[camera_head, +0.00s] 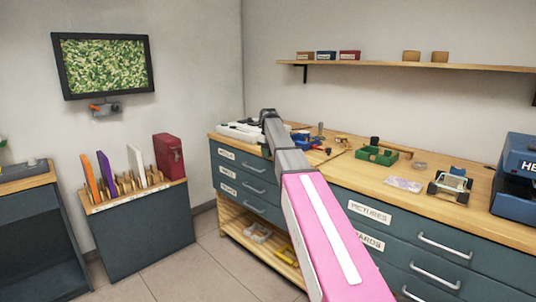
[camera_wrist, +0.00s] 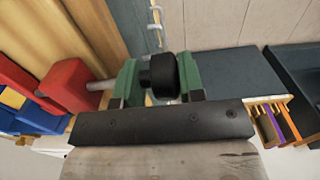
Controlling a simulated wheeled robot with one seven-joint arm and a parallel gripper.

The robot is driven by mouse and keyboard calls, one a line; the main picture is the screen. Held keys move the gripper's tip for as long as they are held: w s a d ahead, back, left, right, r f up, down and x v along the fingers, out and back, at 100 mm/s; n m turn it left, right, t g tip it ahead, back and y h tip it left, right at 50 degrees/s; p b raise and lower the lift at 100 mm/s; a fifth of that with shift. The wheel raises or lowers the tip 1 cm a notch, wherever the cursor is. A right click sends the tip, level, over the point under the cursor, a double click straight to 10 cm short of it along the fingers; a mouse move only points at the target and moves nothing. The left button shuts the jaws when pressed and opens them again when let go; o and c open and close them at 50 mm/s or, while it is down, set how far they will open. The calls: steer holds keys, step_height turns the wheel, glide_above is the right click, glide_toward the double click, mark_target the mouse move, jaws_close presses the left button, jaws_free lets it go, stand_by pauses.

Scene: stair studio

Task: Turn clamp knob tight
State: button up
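In the wrist view, the black round clamp knob (camera_wrist: 163,72) lies between the two green fingers of my gripper (camera_wrist: 160,85). The fingers stand apart, one on each side of the knob. The knob fills most of the gap, and I cannot tell whether both fingers press on it. A grey rod (camera_wrist: 100,85) runs from the left finger's side to a red block (camera_wrist: 72,88), which looks like part of the clamp. In the head view, my arm reaches to the far left end of the workbench (camera_head: 400,208), and its end hides the knob.
In the wrist view, blue and red parts lie at the left, near a wooden surface. In the head view, a green tray (camera_head: 377,155), a small wheeled model (camera_head: 450,186) and a blue machine (camera_head: 526,180) stand on the bench. A rack with upright boards (camera_head: 140,208) stands left.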

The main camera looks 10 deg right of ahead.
steer(key=shift+s+a, duration=0.25)
steer(key=shift+s, duration=0.1)
steer(key=shift+c, duration=0.2)
steer(key=shift+s+f+t+y, duration=0.1)
steer(key=shift+s+t+y, duration=0.15)
steer(key=shift+t+y, duration=0.75)
steer(key=shift+o, duration=0.4)
steer(key=t+y, duration=0.3)
steer(key=t, duration=0.1)
steer(key=shift+s+f+t, duration=0.1)
steer(key=shift+s+t, duration=0.05)
steer(key=shift+t, duration=0.15)
steer(key=t+y, duration=0.3)
steer(key=t, duration=0.1)
steer(key=shift+f, duration=0.15)
steer(key=shift+t+y, duration=1.2)
steer(key=shift+t, duration=0.4)
steer(key=o, duration=0.6)
steer(key=shift+o, duration=0.2)
steer(key=shift+w, duration=0.25)
